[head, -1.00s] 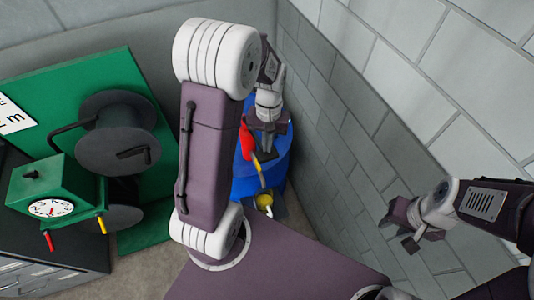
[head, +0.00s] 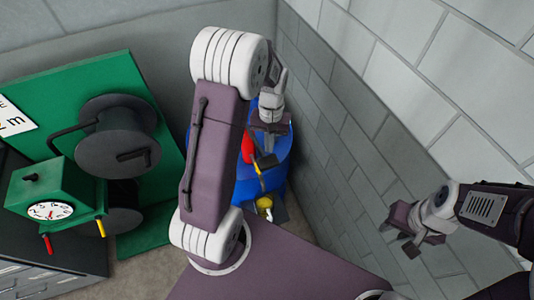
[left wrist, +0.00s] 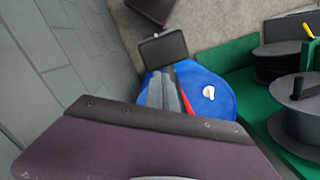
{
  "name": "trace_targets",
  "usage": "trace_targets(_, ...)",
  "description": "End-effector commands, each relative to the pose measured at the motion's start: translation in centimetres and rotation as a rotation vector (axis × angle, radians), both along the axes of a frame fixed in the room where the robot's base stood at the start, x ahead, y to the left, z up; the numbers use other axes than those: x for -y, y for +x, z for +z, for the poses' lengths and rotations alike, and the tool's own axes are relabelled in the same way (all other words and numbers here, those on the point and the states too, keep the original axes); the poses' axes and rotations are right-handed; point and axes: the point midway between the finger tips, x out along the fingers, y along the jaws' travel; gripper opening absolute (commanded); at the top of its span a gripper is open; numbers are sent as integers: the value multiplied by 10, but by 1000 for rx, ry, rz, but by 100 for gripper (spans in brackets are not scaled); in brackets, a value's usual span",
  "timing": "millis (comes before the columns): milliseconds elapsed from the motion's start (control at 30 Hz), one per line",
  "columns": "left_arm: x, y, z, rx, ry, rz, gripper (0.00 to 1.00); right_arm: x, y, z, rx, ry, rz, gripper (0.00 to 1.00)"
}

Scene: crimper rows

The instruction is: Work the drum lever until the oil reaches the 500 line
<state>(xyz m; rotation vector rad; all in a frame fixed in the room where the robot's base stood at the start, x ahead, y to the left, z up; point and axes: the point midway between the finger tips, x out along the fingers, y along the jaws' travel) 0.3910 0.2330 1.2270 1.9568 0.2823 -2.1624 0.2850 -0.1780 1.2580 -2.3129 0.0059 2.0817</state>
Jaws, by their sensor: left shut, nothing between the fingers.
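The blue drum (head: 243,184) stands in the corner, partly hidden by my left arm. It also shows in the left wrist view (left wrist: 222,107). A red pump part (head: 247,147) is on its top, with a dark-tipped lever (head: 264,162) beside it. A small yellow and white vessel (head: 264,203) is at the drum's near side; its fill and the 500 line are too small to read. My left gripper (head: 268,130) is shut and empty above the drum, close to the lever; I cannot tell whether they touch. My right gripper (head: 405,232) looks open and empty, away by the wall.
The block wall (head: 400,110) is close on the right of the drum.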

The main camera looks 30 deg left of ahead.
Motion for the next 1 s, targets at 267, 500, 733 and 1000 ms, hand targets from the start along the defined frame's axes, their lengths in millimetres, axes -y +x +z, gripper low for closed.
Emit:
trace_targets(267, 0, 2, 5, 7, 1, 1, 0, 0, 0, -6, 0, 0, 0, 35)
trace_targets(500, -2, 7, 51, 9, 2, 1, 0, 0, 0, -23, -1, 0, 0, 35)
trace_targets(733, -2, 8, 84, 4, 1, 1, 0, 0, 0, -29, 0, 0, 0, 35)
trace_targets(1000, -2, 7, 90, 1, 0, 1, 0, 0, 0, -29, 0, 0, 0, 35)
